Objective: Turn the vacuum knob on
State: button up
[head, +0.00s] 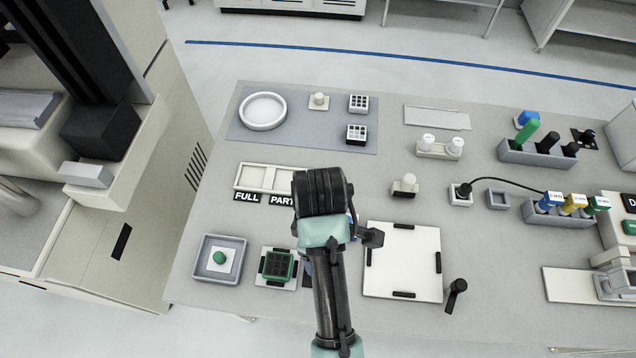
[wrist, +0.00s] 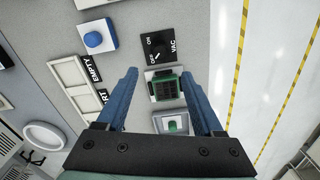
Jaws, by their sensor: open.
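The vacuum knob (wrist: 155,49) is a small dark knob on a black plate (wrist: 168,38) marked ON, OFF and VAC, at the upper middle of the wrist view. Its white mark seems to be at the OFF side, but it is too small to be sure. My gripper (wrist: 160,73) is open and empty, with its two blue fingers spread on either side in the lower wrist view. The knob plate lies beyond the fingertips, and no contact shows. In the head view my arm covers the knob area and the fingers are mostly hidden.
A green-framed black grid (wrist: 165,86) and a grey tray with a green dot (head: 219,258) lie near the knob. A blue round button (wrist: 93,39) sits beside its plate. FULL and PART trays (head: 268,178) and a white square plate (head: 402,262) flank my arm.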

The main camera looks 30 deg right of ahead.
notch_tip(320, 180, down, 12)
jog(key=shift+r, duration=0.15)
dwell(0.3)
grip_shut()
